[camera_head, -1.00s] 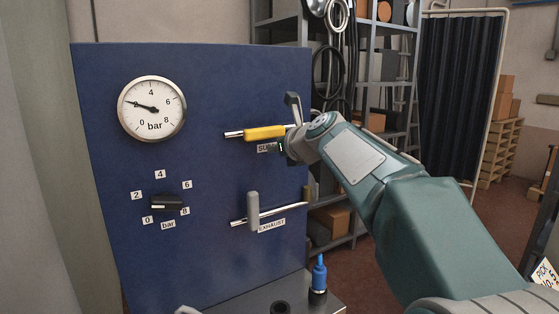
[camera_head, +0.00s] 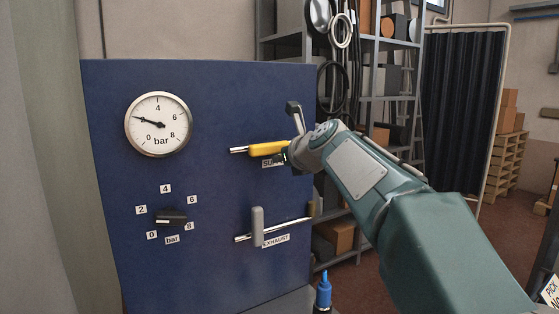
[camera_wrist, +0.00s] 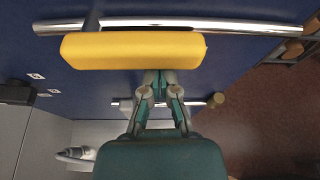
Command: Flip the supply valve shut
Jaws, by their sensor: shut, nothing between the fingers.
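The supply valve's yellow handle (camera_head: 268,149) lies along its metal pipe (camera_head: 238,150) on the blue panel, in line with the pipe. In the wrist view the yellow handle (camera_wrist: 133,50) spans the upper part, with the chrome pipe (camera_wrist: 215,24) just beyond it. My gripper (camera_wrist: 161,80) is shut and empty, its fingertips at the handle's near edge, right of its middle; I cannot tell whether they touch.
Below, the exhaust valve's grey handle (camera_head: 257,226) stands upright across its pipe. A gauge (camera_head: 158,124) and a black knob (camera_head: 171,217) are on the panel's left. A blue-capped bottle (camera_head: 323,291) stands at the lower edge. Shelving (camera_head: 392,98) stands behind on the right.

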